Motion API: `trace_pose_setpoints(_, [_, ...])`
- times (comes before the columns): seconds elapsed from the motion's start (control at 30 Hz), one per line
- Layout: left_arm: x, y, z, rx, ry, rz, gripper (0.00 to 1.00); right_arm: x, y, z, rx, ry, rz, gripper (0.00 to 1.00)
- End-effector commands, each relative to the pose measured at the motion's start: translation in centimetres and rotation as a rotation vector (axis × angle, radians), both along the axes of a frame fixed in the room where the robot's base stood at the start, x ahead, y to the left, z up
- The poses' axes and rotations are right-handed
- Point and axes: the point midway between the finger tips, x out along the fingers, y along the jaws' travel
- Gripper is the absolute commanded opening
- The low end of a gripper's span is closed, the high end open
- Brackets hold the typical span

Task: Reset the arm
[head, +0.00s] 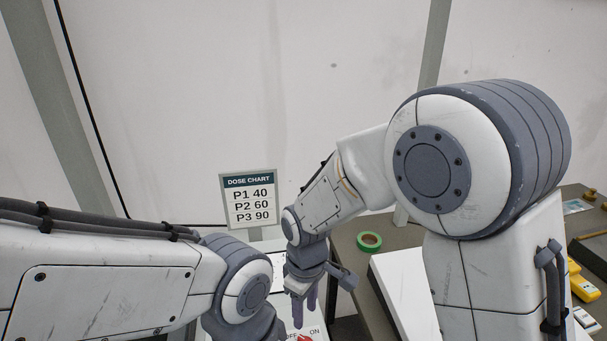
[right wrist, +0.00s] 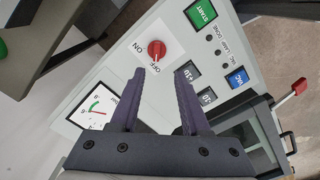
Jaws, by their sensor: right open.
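My right gripper (head: 304,300) hangs low in the middle of the head view, below the dose chart, pointing down over a white control panel. In the right wrist view my right gripper (right wrist: 160,82) has its two purple fingers apart with nothing between them. A red ON/OFF knob (right wrist: 157,50) on the panel (right wrist: 140,38) lies just beyond the fingertips. My left arm comes in from the left of the head view, but its gripper is out of the picture.
The panel has a green START button (right wrist: 200,14), a blue VAC button (right wrist: 238,77) and a gauge (right wrist: 93,107). A red-tipped lever (right wrist: 298,87) stands at the right. The dose chart (head: 250,199) stands behind. Green tape (head: 369,241) lies on the side table.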

Motion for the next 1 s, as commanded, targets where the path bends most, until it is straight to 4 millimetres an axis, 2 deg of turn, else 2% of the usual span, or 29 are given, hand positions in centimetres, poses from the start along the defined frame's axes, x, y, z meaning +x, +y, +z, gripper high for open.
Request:
trace_pose_setpoints(0.17, [0.0,0.0,0.0,0.000,0.000,0.000,1.00,-5.3,-0.5,4.2,0.029,-0.009,-0.097,0.46])
trace_pose_setpoints(0.3, [0.0,0.0,0.0,0.000,0.000,0.000,1.00,-10.8,-1.8,6.7,0.055,-0.001,-0.202,0.46])
trace_pose_setpoints(0.4, [0.0,0.0,0.0,0.000,0.000,0.000,1.00,-14.0,-2.9,7.5,0.069,0.008,-0.266,0.46])
trace_pose_setpoints(0.5, [0.0,0.0,0.0,0.000,0.000,0.000,1.00,-16.2,-3.8,7.8,0.079,0.015,-0.310,0.46])
trace_pose_setpoints(0.63, [0.0,0.0,0.0,0.000,0.000,0.000,1.00,-17.5,-4.3,7.9,0.084,0.020,-0.338,0.46])
trace_pose_setpoints(1.0, [0.0,0.0,0.0,0.000,0.000,0.000,1.00,-17.5,-4.3,7.9,0.084,0.020,-0.339,0.46])
